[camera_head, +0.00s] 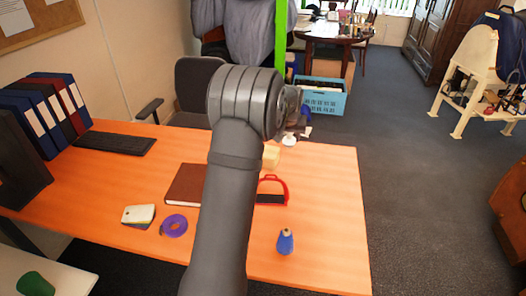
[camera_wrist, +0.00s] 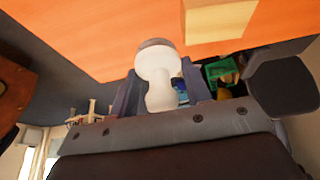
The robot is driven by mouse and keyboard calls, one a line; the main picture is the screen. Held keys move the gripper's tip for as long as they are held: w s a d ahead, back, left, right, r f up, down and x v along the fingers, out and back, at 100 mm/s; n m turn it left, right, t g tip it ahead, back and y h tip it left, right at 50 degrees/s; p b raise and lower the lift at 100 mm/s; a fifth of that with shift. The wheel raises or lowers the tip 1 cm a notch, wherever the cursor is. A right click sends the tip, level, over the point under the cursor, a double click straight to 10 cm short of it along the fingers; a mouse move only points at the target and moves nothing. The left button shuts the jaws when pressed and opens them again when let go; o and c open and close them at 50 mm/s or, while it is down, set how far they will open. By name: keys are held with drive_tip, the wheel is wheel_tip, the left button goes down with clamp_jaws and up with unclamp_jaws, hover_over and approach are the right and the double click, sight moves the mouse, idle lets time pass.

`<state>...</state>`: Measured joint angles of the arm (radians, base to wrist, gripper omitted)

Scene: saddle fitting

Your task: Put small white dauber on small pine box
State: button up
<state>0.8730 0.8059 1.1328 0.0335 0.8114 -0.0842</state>
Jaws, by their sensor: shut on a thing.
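The small white dauber (camera_wrist: 158,70) is between the fingers of my gripper (camera_wrist: 162,92) in the wrist view. My gripper is shut on it, and its wide round end sticks out past the fingers. In the head view the white dauber (camera_head: 289,139) shows near the table's far right part, above and right of the pine box. The small pine box (camera_head: 271,157) is a pale block on the orange table, partly hidden by my arm. In the wrist view the pine box (camera_wrist: 218,18) is at the top edge, apart from the dauber.
A red stirrup (camera_head: 273,190) stands just nearer than the box, and a blue bottle-shaped thing (camera_head: 285,242) is near the front. A brown book (camera_head: 185,184), purple roll (camera_head: 173,226) and keyboard (camera_head: 115,143) lie left. The table's right side (camera_head: 335,210) is clear.

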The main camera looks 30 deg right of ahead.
drive_tip(key=w+a+f, duration=0.1)
drive_tip(key=w+f, duration=0.1)
drive_tip(key=w, duration=0.2)
drive_tip(key=w+a+f, duration=0.1)
drive_tip(key=w+f, duration=0.1)
drive_tip(key=w, duration=0.2)
drive_tip(key=w+a+f, duration=0.2)
drive_tip(key=w, duration=0.2)
drive_tip(key=shift+a+f, duration=0.1)
drive_tip(key=shift+f, duration=2.3)
drive_tip(key=o, duration=1)
drive_tip(key=shift+f, duration=0.15)
drive_tip(key=shift+r, duration=0.5)
drive_tip(key=v, duration=1.1)
drive_tip(key=shift+s+a, duration=0.15)
drive_tip(key=shift+s, duration=0.05)
